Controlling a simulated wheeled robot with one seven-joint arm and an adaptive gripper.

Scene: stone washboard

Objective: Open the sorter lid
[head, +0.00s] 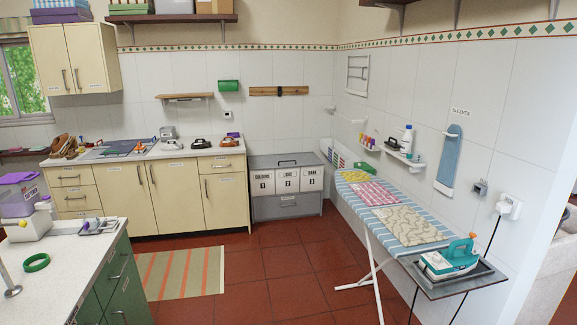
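The sorter (286,207) is a grey box on the floor against the back wall, right of the cream cabinets. Its grey lid (268,161) lies across the top and looks shut, with a dark handle (288,162) on it. Three white labelled panels (287,181) numbered 1, 2 and 3 show on the front below the lid. A drawer front with a handle (288,205) is beneath them. My gripper is not in view.
An ironing board (390,217) with cloths and an iron (449,260) stands along the right wall. A green cabinet with a pale counter (75,255) fills the lower left. A striped rug (181,274) lies on the red tiled floor (270,265), which is clear before the sorter.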

